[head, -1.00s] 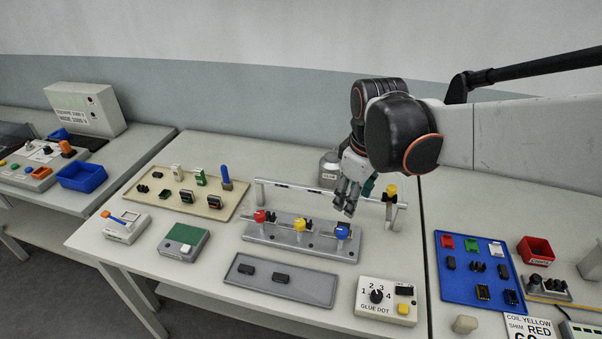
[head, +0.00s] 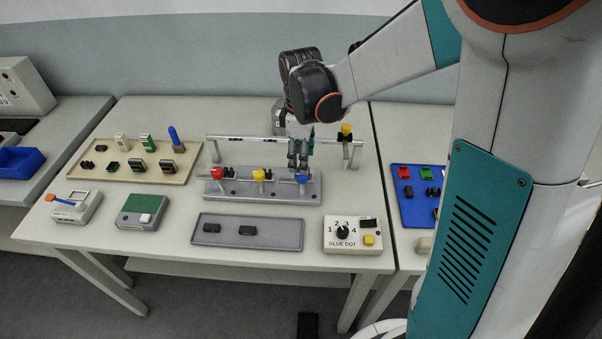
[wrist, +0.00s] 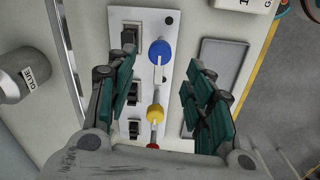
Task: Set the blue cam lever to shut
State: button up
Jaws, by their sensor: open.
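The blue cam lever (head: 302,179) is at the right end of a grey plate (head: 240,194), beside a yellow lever (head: 259,175) and a red lever (head: 222,173). In the wrist view its round blue knob (wrist: 160,52) lies between my finger lines, toward the far end, with a thin pale rod pointing toward the yellow lever (wrist: 155,112). My gripper (head: 298,163) points down just above and behind the blue lever. Its green-padded fingers (wrist: 160,88) are spread wide with nothing between the pads. I cannot tell whether they touch the lever.
A metal rail (head: 255,137) on posts runs behind the plate, with a yellow-topped post (head: 346,131) at right. A grey tray (head: 246,232) and a glue dot box (head: 352,236) lie in front.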

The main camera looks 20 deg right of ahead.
aim_at(293, 183)
notch_tip(293, 183, down, 6)
jog(key=shift+w+f+b, duration=0.1)
jog(key=shift+f+b, duration=0.15)
jog(key=shift+b, duration=0.6)
jog(key=c, duration=1.1)
